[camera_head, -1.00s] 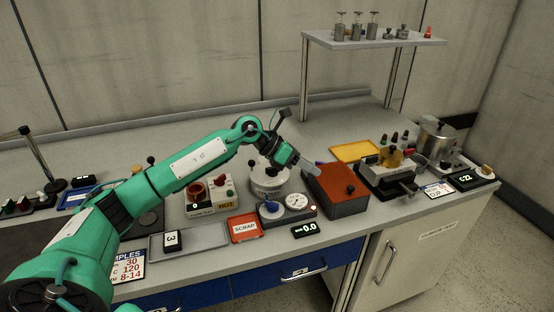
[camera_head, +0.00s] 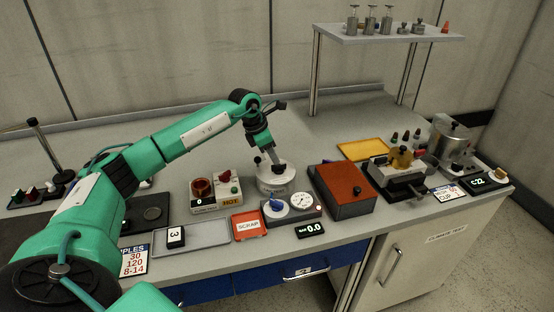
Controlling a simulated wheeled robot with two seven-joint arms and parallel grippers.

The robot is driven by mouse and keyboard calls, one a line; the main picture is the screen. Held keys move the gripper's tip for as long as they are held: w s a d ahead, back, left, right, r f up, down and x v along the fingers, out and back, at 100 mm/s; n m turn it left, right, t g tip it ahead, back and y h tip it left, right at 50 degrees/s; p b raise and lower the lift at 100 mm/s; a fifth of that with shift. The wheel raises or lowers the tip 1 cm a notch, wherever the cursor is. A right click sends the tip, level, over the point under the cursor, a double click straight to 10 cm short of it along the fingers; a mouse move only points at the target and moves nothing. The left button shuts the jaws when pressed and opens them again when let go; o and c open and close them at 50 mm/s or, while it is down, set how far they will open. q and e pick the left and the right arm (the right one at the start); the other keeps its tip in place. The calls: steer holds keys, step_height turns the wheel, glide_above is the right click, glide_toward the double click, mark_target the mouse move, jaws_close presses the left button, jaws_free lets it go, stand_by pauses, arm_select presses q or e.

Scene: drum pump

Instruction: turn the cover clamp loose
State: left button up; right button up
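A white round drum (camera_head: 273,185) with a label on its front stands on the bench near the middle of the head view. A small black knob (camera_head: 257,160) shows at its top left; I cannot tell for sure whether this is the cover clamp. My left gripper (camera_head: 278,166) points down at the top of the drum, close over or touching the lid. Its fingers are small and hide part of the lid, so I cannot tell whether they are open or shut. My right gripper is not in view.
A red-topped grey box (camera_head: 340,184) stands right of the drum. A red scrap tray (camera_head: 248,225) lies at the front. The bench behind the drum is clear.

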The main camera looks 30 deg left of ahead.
mark_target(279, 168)
arm_select(q)
steer(key=shift+x, duration=2.15)
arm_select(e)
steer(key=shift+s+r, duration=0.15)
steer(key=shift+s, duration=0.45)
arm_select(q)
steer(key=shift+c, duration=0.4)
jaws_close()
